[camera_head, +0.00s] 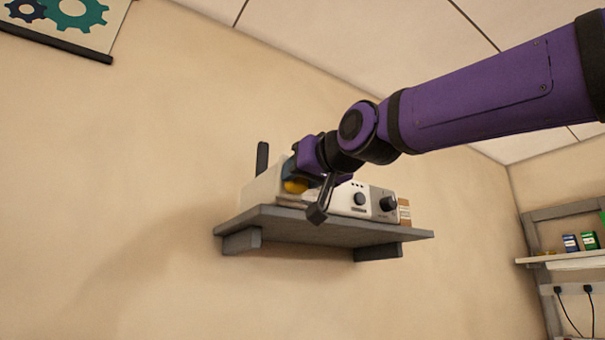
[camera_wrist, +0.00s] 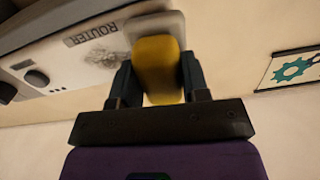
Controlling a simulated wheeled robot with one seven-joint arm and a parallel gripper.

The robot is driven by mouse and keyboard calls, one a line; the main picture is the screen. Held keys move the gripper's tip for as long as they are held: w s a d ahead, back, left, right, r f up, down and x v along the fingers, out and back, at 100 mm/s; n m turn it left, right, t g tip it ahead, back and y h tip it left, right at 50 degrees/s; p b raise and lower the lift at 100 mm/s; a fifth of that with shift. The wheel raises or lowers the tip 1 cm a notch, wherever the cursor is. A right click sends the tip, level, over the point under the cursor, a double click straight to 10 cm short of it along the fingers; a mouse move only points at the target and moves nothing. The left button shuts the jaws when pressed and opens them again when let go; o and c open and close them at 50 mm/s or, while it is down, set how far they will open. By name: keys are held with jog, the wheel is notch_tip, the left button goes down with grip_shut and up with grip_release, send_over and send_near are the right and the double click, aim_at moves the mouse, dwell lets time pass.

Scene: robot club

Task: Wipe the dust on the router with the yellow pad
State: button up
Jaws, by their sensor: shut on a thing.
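The router (camera_head: 262,188) is a pale box with a dark antenna on a grey wall shelf. In the wrist view its front (camera_wrist: 98,62) carries the label ROUTER, with a grey dust smudge (camera_wrist: 100,55) below the label. My gripper (camera_wrist: 158,82) is shut on the yellow pad (camera_wrist: 158,68). The pad is in front of the router's face beside the smudge, at the label's right end; I cannot tell whether it touches. In the head view the pad (camera_head: 295,186) shows partly, and my gripper (camera_head: 300,178) hides part of the router.
The grey shelf (camera_head: 300,228) holds the router and, to its right, a pale device with dark knobs (camera_head: 372,203) and a small brown block (camera_head: 404,211). A gear poster (camera_head: 65,22) hangs at upper left. Another shelf (camera_head: 570,258) stands at far right. The wall left of the shelf is bare.

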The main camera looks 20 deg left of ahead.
jog(key=shift+w, duration=0.15)
jog(key=w+d, duration=0.6)
jog(key=w, duration=0.2)
jog(key=shift+d, duration=0.4)
dwell(0.8)
jog(key=shift+s+a, duration=1.75)
jog(key=shift+s, duration=0.3)
jog(key=shift+s+a, duration=1.75)
jog(key=shift+s, duration=0.3)
jog(key=shift+d, duration=0.1)
jog(key=shift+v, duration=3)
